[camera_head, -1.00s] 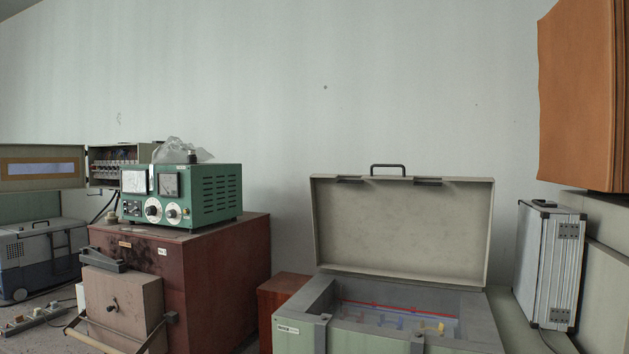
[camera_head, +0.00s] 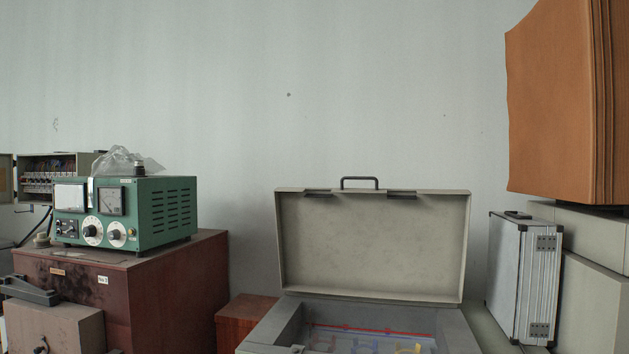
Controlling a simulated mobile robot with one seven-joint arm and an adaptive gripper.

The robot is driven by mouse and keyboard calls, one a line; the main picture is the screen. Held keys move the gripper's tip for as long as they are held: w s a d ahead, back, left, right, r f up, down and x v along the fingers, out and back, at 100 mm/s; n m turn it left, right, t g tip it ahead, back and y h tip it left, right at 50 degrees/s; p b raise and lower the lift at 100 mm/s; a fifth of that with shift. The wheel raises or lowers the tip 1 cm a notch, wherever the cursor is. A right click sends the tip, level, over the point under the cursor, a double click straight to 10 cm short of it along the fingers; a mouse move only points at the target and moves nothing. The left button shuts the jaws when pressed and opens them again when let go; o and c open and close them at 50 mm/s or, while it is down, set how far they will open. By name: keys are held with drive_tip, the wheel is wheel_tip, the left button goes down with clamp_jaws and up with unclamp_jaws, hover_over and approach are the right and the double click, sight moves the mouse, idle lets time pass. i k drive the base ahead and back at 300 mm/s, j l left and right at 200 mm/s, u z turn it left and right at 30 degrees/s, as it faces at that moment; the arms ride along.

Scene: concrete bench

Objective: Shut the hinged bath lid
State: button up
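The bath lid (camera_head: 372,245) stands open, near upright, at the back of the grey-green bath box (camera_head: 272,328). Its dark handle (camera_head: 359,180) is on the top edge. Inside the box a red bar (camera_head: 370,329) and some blue and yellow items show. The lower front of the box is cut off by the frame's bottom edge. My gripper is not in view.
A silver case (camera_head: 507,275) stands right of the box, with an orange-brown block (camera_head: 562,105) above pale boxes behind it. A green meter unit (camera_head: 160,212) sits on a red-brown cabinet (camera_head: 178,290) at left. A small brown box (camera_head: 240,318) stands left of the bath. Air before the lid looks clear.

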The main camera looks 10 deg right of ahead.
sight(411, 245)
drive_tip(key=i+j+z, duration=0.15)
drive_tip(key=z, duration=0.25)
drive_tip(key=i+j+z, duration=0.4)
drive_tip(key=k+l, duration=0.05)
drive_tip(key=l, duration=0.05)
